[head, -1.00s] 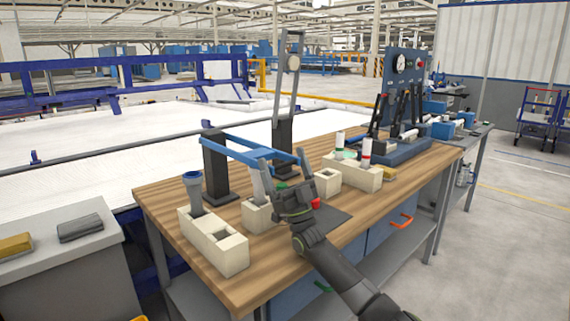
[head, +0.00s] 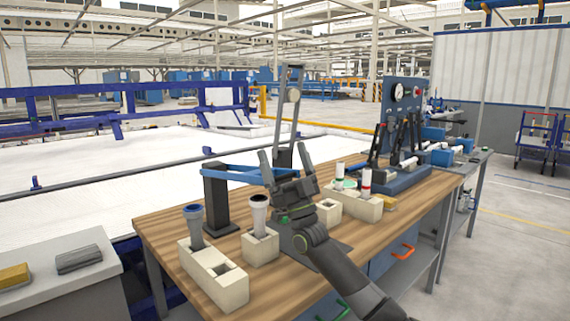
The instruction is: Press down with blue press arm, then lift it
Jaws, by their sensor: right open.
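The blue press arm (head: 235,173) runs nearly level from the top of a black post (head: 216,200) towards my right gripper. My right gripper (head: 284,160) is open, with its two fingers pointing up. Its left finger overlaps the right end of the press arm, and I cannot tell whether they touch. A grey pipe with a dark top (head: 258,213) stands upright in a small cream block (head: 260,246) below the press arm and left of my wrist. My left gripper is not in view.
A blue-topped pipe (head: 194,225) stands in a longer cream block (head: 213,275) at the front left. A tall dark lever stand (head: 289,115) rises behind my gripper. More cream blocks and a blue gauge panel (head: 403,115) stand to the right.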

